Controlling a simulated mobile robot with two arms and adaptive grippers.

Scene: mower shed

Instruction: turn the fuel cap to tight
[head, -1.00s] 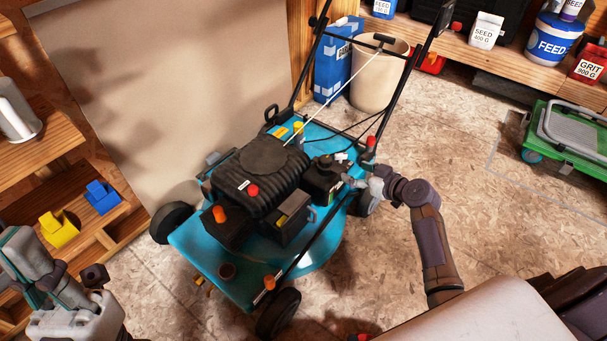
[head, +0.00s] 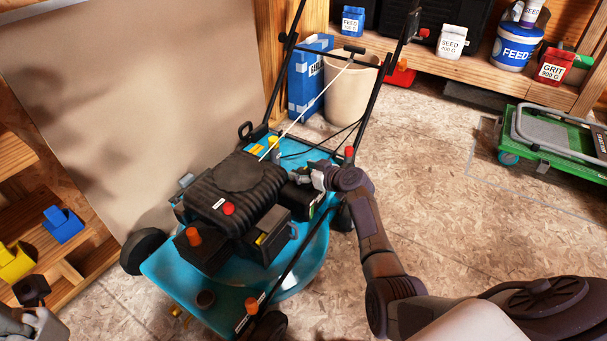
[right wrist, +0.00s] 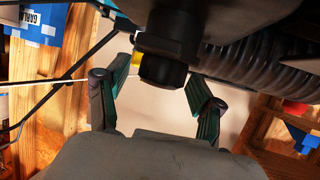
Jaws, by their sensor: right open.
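The teal mower (head: 190,283) stands on the floor with its black engine (head: 240,185) on top. In the right wrist view a dark round cap (right wrist: 163,70), which looks like the fuel cap, sits between my open right fingers (right wrist: 158,98), with a visible gap on each side. In the head view my right gripper (head: 318,176) is at the engine's right side, by a small black tank (head: 298,199), and covers the cap there. Any tightness mark is not readable. My left gripper (head: 32,310) is cut off at the bottom left corner, its fingers unclear.
The mower's handle bars (head: 376,95) rise close to my right gripper. A beige bin (head: 348,90) and a blue bag (head: 305,80) stand behind. A green cart (head: 560,150) is at the right. The floor between is clear.

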